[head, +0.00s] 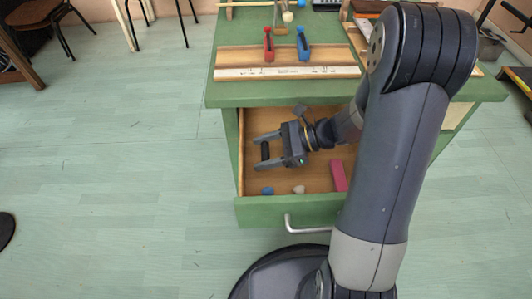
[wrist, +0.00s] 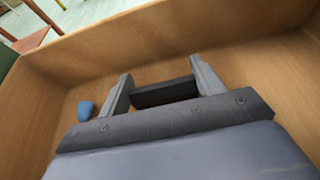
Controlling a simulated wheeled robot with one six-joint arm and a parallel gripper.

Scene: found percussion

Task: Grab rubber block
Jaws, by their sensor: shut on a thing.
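The black block, which looks like the rubber block (head: 265,151), is between the two fingers of my gripper (head: 259,152) in the open drawer. In the wrist view the block (wrist: 165,92) spans the gap from one finger to the other, and my gripper (wrist: 163,75) is shut on it. The drawer's far wall stands just beyond the fingertips in that view. The block's underside is hidden, so I cannot tell whether it touches the drawer floor.
The green drawer (head: 300,212) also holds a pink block (head: 338,176), a small blue piece (head: 267,190) and a pale pebble (head: 299,189). Its walls surround my gripper. The green bench top (head: 228,95) carries a wooden board with red and blue clamps (head: 303,45).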

